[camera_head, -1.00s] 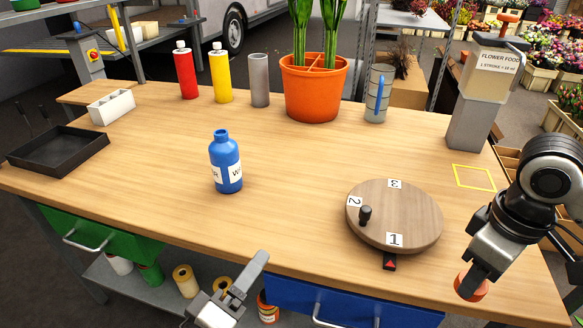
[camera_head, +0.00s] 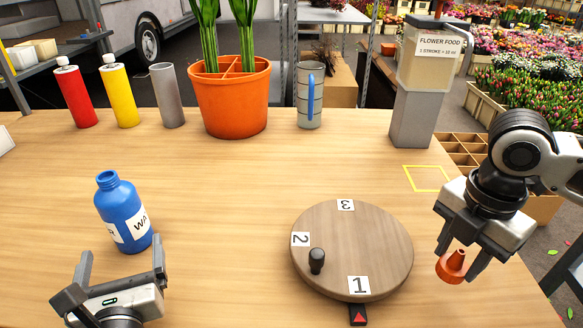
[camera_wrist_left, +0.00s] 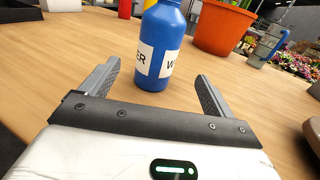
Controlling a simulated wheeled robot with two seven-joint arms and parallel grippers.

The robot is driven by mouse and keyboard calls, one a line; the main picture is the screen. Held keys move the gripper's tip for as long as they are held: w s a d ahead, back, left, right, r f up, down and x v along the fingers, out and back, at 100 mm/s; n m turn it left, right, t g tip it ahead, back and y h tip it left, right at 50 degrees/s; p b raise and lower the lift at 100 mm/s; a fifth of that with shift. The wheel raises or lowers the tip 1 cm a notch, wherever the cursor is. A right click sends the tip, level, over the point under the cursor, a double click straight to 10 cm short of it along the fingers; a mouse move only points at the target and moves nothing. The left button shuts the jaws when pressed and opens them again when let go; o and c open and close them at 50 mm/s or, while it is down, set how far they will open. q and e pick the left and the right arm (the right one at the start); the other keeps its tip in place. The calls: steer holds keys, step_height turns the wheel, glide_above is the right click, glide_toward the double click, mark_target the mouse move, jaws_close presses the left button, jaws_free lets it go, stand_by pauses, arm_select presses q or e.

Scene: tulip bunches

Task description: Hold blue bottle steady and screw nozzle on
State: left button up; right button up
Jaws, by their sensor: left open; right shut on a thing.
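The blue bottle (camera_head: 122,212) stands upright on the table at the left of the head view, its neck open at the top and a white label on its side. My left gripper (camera_head: 122,268) is open and empty, just on the near side of the bottle. In the left wrist view the bottle (camera_wrist_left: 160,45) stands beyond the open fingers (camera_wrist_left: 155,85), roughly centred between them, its top out of view. My right gripper (camera_head: 458,258) is shut on the orange nozzle (camera_head: 452,267) and holds it at the right, near the table's right edge.
A round wooden turntable (camera_head: 365,235) with numbered labels and a black knob (camera_head: 317,260) lies between the grippers. Red (camera_head: 76,95) and yellow bottles (camera_head: 119,96), a grey cylinder (camera_head: 167,97), an orange pot (camera_head: 232,105), a jug (camera_head: 310,100) and a flower food dispenser (camera_head: 418,100) line the back.

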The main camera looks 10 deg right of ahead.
mark_target(124, 227)
arm_select(q)
steer(key=shift+w, duration=0.2)
arm_select(e)
steer(key=shift+w, duration=0.2)
arm_select(q)
steer(key=shift+s, duration=0.3)
arm_select(e)
steer(key=shift+s+r, duration=0.1)
steer(key=shift+s, duration=0.2)
arm_select(q)
steer(key=x, duration=0.6)
arm_select(e)
steer(key=shift+r, duration=0.2)
arm_select(q)
steer(key=shift+w+a+p, duration=0.1)
steer(key=shift+w+p, duration=0.2)
steer(key=shift+w, duration=0.15)
steer(key=shift+x, duration=2.6)
steer(key=shift+s+a, duration=0.1)
steer(key=shift+a, duration=0.1)
